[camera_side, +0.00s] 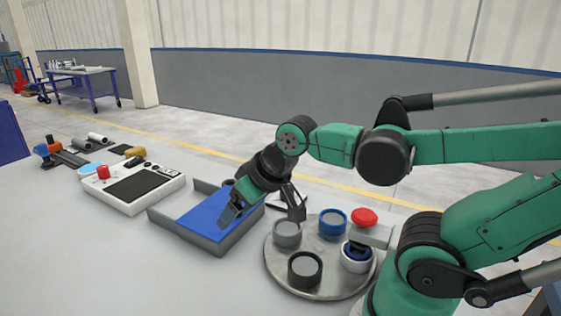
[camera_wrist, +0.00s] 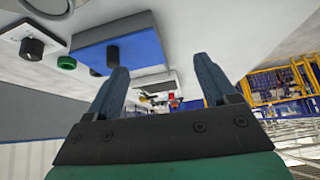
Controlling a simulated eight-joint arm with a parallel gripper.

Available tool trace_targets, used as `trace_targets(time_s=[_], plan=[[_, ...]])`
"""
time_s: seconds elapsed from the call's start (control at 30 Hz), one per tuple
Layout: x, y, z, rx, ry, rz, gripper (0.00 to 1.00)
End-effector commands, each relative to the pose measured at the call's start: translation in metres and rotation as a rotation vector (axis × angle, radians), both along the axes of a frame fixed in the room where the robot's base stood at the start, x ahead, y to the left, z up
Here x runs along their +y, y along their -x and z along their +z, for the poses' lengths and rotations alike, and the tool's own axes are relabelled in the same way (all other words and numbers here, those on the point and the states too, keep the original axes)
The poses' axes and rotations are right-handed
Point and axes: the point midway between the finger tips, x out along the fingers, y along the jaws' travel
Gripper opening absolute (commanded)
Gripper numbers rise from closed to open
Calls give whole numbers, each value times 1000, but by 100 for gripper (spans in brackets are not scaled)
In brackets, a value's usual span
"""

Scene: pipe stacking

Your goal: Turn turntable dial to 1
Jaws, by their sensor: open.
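The turntable (camera_side: 275,262) is a round grey plate at the lower right of the side view. It carries several round cups, among them a grey one (camera_side: 287,233), a blue-rimmed one (camera_side: 333,222) and a dark one (camera_side: 305,267). A red knob (camera_side: 364,217) sits on a grey block at the turntable's right edge; no dial numbers are readable. My gripper (camera_side: 264,212) is open and empty, pointing down over the right part of the blue tray, left of the turntable. In the wrist view its two fingers (camera_wrist: 163,82) stand wide apart, with nothing between them.
The tray (camera_side: 185,222) has a blue floor and grey walls; its blue also shows in the wrist view (camera_wrist: 140,42). Left of it stands a white box (camera_side: 125,203) with another red knob (camera_side: 103,172). Pipes (camera_side: 82,144) lie farther left.

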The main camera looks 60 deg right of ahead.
Motion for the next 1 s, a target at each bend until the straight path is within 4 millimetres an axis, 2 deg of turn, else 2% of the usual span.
trace_targets(time_s=[0.17,0.33,0.5,0.7,0.83,1.0], plan=[[-39,-25,11,102,-107,-293,78],[-94,-50,8,211,-236,-661,78],[-155,-64,-11,305,-352,-1034,78],[-220,-62,-46,388,-460,-1418,78],[-243,-56,-63,419,-499,-1568,78],[-253,-53,-75,432,-516,-1639,78]])
